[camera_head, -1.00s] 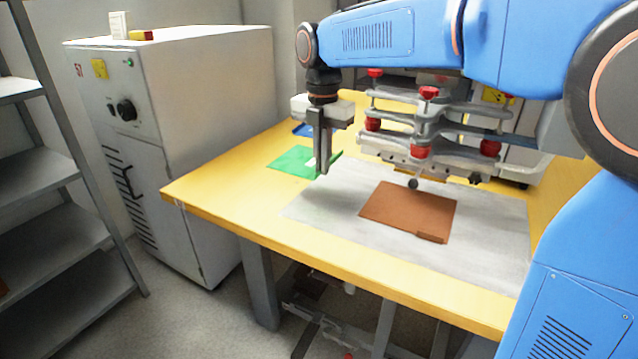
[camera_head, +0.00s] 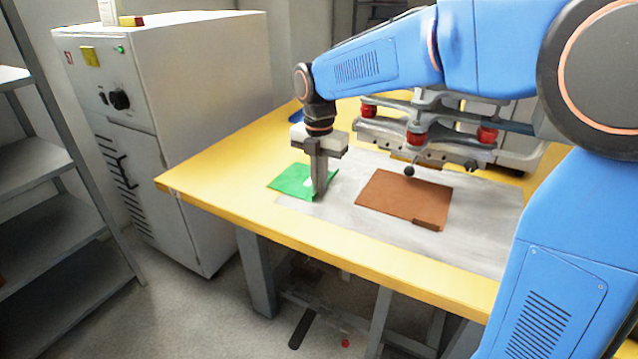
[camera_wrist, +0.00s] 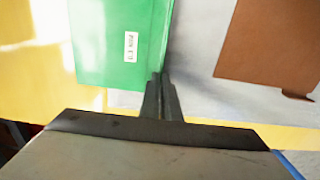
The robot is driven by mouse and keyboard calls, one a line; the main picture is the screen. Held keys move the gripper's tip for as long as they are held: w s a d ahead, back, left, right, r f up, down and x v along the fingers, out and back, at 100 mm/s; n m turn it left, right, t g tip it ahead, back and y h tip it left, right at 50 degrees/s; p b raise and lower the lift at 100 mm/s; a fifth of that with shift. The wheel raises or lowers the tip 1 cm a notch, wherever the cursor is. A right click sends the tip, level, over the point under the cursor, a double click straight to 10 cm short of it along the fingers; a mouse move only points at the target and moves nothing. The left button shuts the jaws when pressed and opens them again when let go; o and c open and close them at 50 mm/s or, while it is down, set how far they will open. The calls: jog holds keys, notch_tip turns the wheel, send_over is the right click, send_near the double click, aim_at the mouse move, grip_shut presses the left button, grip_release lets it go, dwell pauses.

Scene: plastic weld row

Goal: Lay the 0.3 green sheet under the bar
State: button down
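The green sheet (camera_head: 287,180) is at the left of the table, partly over the left edge of the grey mat. In the wrist view the green sheet (camera_wrist: 115,40) shows a white label, too blurred to read surely, and a raised edge on its right. My gripper (camera_head: 318,197) points down, its fingers (camera_wrist: 160,85) close together on that raised edge. I cannot tell whether the sheet touches the table. The bar (camera_head: 410,156) is the grey metal piece low on the press, right of my gripper.
A brown sheet (camera_head: 403,197) lies on the grey mat (camera_head: 340,210) in front of the bar; it also shows in the wrist view (camera_wrist: 265,50). The yellow table (camera_head: 215,170) has bare room at left. A white cabinet (camera_head: 200,90) and shelves (camera_head: 35,160) stand left.

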jog(key=shift+f, duration=0.1)
jog(key=c, duration=2)
grip_release()
notch_tip(320, 180, up, 12)
jog(key=shift+r, duration=0.15)
jog(key=shift+s, duration=0.1)
